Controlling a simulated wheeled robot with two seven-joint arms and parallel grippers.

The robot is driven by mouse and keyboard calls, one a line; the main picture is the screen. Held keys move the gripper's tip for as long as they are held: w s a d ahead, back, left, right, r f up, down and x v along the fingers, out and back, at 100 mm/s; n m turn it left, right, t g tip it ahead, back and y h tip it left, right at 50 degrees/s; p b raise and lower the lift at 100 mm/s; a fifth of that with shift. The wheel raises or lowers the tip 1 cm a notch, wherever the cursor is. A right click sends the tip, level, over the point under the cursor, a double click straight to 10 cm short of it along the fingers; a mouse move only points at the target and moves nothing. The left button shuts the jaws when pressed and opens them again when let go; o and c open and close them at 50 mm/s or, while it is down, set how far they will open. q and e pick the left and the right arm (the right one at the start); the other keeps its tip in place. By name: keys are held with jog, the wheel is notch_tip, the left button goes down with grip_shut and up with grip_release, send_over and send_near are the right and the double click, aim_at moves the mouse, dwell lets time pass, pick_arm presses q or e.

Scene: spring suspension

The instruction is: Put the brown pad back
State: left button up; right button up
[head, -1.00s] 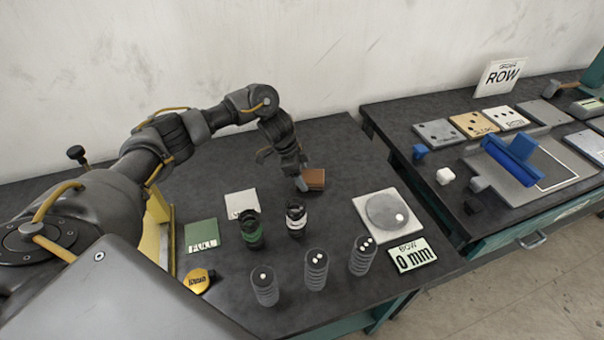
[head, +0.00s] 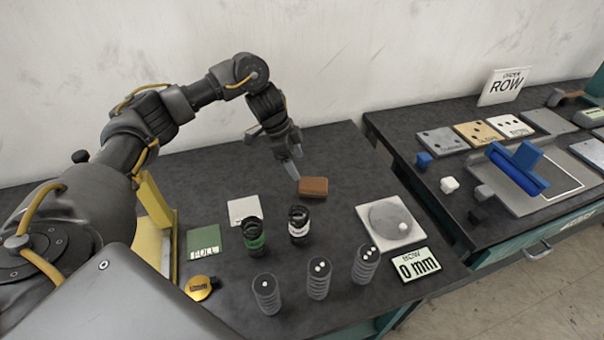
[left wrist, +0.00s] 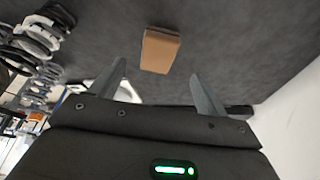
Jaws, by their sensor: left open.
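The brown pad (head: 313,187) is a small block lying flat on the dark table, behind the black springs. It also shows in the left wrist view (left wrist: 160,51), beyond the fingertips and between their lines. My left gripper (head: 285,178) is open and empty, above the table and just left of the pad, apart from it. In the left wrist view the two fingers (left wrist: 160,75) stand wide apart with nothing between them. My right gripper is in neither view.
Springs with a green band (head: 253,236) and a white band (head: 299,225) stand in front of the pad. Several dark coil stacks (head: 318,278) stand nearer. A scale plate (head: 391,222) and "0 mm" sign (head: 416,265) are at right. Table behind the pad is clear.

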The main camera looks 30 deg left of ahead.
pick_arm(q)
jog(key=v, duration=0.4)
jog(key=shift+f, duration=0.1)
dwell(0.4)
